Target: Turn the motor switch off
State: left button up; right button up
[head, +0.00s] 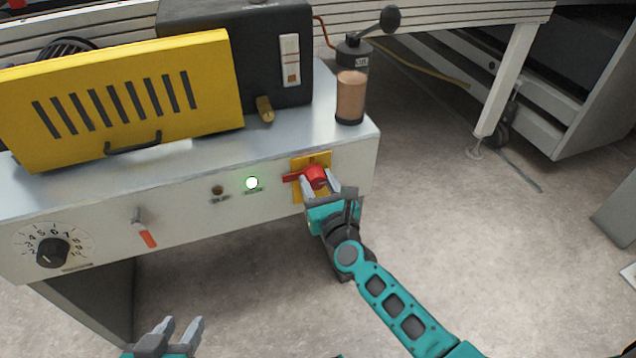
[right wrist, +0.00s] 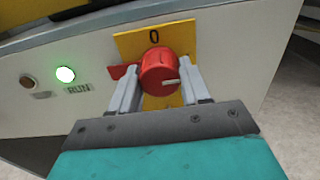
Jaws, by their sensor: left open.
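The motor switch is a red rotary knob (head: 317,177) on a yellow plate (head: 318,160) at the right end of the machine's front panel. Its red lever points left, sideways to the "0" at the top of the plate. In the right wrist view the knob (right wrist: 160,72) sits between the fingers of my right gripper (right wrist: 163,88). The fingers are apart, one on each side, close to the knob; firm contact cannot be seen. My right gripper (head: 318,184) reaches it from below in the head view. My left gripper (head: 181,328) is open and empty at the bottom left, away from the panel.
A green RUN lamp (head: 252,183) is lit, beside a dark brown lamp (head: 217,190). A small red-tipped lever (head: 146,236) and a black dial (head: 52,252) are further left. A yellow guard (head: 120,100) and an oil bottle (head: 351,95) stand above.

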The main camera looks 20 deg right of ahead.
jog(key=c, duration=0.5)
jog(key=shift+c, duration=0.2)
jog(key=shift+n, duration=0.3)
jog(key=n, duration=0.3)
jog(key=n+p, duration=0.1)
jog(key=n, duration=0.2)
jog(key=shift+n, duration=0.3)
jog(key=n+p, duration=0.1)
jog(key=n, duration=0.4)
jog(key=n+p, duration=0.1)
jog(key=n, duration=0.2)
jog(key=shift+n, duration=0.3)
pick_arm(q)
jog(key=shift+s+a+r+p, duration=0.25)
jog(key=shift+a+r+p, duration=0.25)
jog(key=shift+r, duration=0.4)
pick_arm(e)
jog(key=shift+n, duration=1)
jog(key=shift+f, duration=0.1)
